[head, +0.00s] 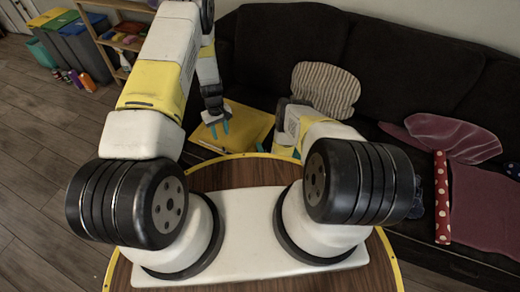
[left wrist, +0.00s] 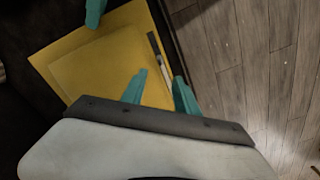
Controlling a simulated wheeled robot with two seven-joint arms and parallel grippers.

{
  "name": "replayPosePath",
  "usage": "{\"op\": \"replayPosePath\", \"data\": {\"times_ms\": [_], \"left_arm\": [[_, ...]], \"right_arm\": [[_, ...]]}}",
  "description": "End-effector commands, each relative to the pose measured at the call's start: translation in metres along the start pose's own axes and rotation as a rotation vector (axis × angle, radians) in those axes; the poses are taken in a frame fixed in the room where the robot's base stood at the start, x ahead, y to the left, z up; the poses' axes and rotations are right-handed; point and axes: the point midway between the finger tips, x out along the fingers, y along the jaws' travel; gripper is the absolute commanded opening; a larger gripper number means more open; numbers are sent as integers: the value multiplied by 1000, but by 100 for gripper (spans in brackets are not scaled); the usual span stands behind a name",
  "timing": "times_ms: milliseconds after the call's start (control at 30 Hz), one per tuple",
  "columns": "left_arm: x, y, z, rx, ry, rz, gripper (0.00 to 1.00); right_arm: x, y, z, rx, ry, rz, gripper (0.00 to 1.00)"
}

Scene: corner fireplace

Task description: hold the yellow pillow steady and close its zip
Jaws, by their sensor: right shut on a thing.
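The yellow pillow (head: 248,129) lies flat at the sofa's front edge in the head view, partly behind my arms. In the left wrist view the pillow (left wrist: 108,58) has a dark and grey strip (left wrist: 156,50), probably the zip, along its right edge. My left gripper (head: 219,129) is over the pillow's left part. In the left wrist view its teal fingers (left wrist: 159,80) stand apart with nothing clearly between them, near the strip's lower end. My right gripper (left wrist: 95,14) shows a teal finger at the pillow's far edge and is shut on the pillow. The arm hides its jaws in the head view.
A striped cushion (head: 325,89) leans on the dark sofa (head: 420,45). Red-pink cushions and a red dotted roll (head: 442,198) lie at the right. Bins (head: 72,40) and a shelf stand at the back left. The wooden floor (head: 40,140) at the left is clear.

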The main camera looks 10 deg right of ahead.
Motion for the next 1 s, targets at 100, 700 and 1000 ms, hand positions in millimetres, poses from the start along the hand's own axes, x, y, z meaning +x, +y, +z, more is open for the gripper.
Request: {"op": "replayPosePath", "data": {"times_ms": [100, 700, 1000], "left_arm": [[0, 0, 0, -8, 0, 0, 21], [-2, 0, 0, -597, -2, -6, 17], [53, -1, 1, -598, -4, -6, 17]], "right_arm": [[0, 1, 0, 0, -1, 3, 0], [-1, 1, 0, 0, -1, 4, 0], [-1, 1, 0, 0, -1, 4, 0]]}}
